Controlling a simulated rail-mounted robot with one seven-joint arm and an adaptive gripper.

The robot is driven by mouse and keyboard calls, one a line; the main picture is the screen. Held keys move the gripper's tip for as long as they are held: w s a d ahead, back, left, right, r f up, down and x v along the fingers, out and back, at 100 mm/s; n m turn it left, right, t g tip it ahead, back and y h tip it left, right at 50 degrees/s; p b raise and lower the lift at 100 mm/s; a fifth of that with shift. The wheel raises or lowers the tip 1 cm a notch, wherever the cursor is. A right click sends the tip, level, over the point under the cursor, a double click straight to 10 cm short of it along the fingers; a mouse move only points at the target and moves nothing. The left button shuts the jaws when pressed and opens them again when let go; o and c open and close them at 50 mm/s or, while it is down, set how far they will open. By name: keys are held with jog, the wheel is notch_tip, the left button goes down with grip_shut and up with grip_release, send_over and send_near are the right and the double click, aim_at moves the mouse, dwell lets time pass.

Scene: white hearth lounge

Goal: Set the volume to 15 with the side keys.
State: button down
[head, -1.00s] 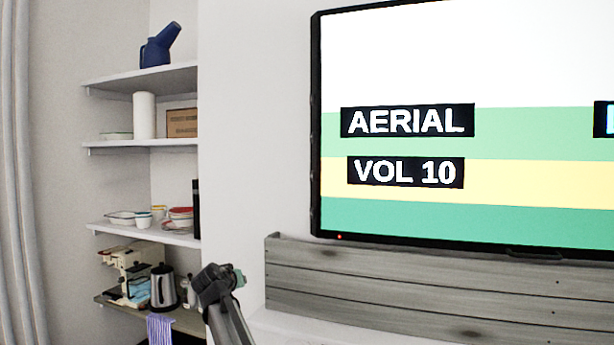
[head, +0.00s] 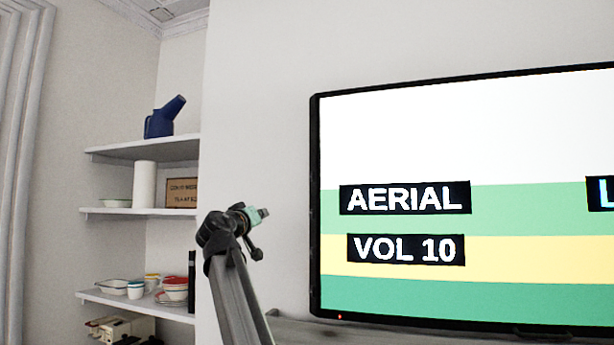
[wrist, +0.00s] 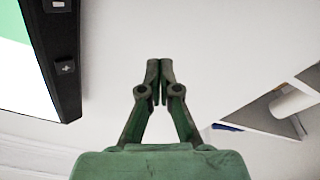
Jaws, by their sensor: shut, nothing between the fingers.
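The television (head: 390,140) hangs on the white wall at right, its screen reading "AERIAL" and "VOL 10" (head: 405,249). In the wrist view its dark side edge (wrist: 62,95) runs down the left. A key marked with a plus (wrist: 66,68) sits on that edge, and another key (wrist: 58,4) is at the picture's top, its mark unclear. My gripper (wrist: 157,65) is shut and empty, pointing at bare wall, apart from the keys. In the head view my gripper (head: 264,212) is left of the television's left edge. The keys are too small to read there.
Alcove shelves at left hold a blue watering can (head: 164,118), a white roll (head: 144,184) and dishes (head: 172,290). A grey wooden ledge (head: 340,331) lies below the television. The wall between shelves and television is clear.

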aim_at(311, 177)
jog(key=s+d+r+t+h, duration=0.1)
jog(key=s+d+r, duration=0.1)
jog(key=r, duration=0.9)
jog(key=shift+s+d+m+h, duration=0.3)
jog(key=shift+s+d, duration=0.1)
jog(key=shift+s, duration=0.3)
jog(key=shift+d+p, duration=0.1)
jog(key=shift+p, duration=0.25)
jog(key=w+d+p, duration=0.2)
jog(key=w+d, duration=0.2)
jog(key=d, duration=0.3)
jog(key=shift+d, duration=0.3)
jog(key=shift+w+d+f, duration=0.1)
jog(key=shift+w+d+b, duration=0.1)
jog(key=shift+d+b, duration=0.2)
jog(key=shift+b, duration=0.05)
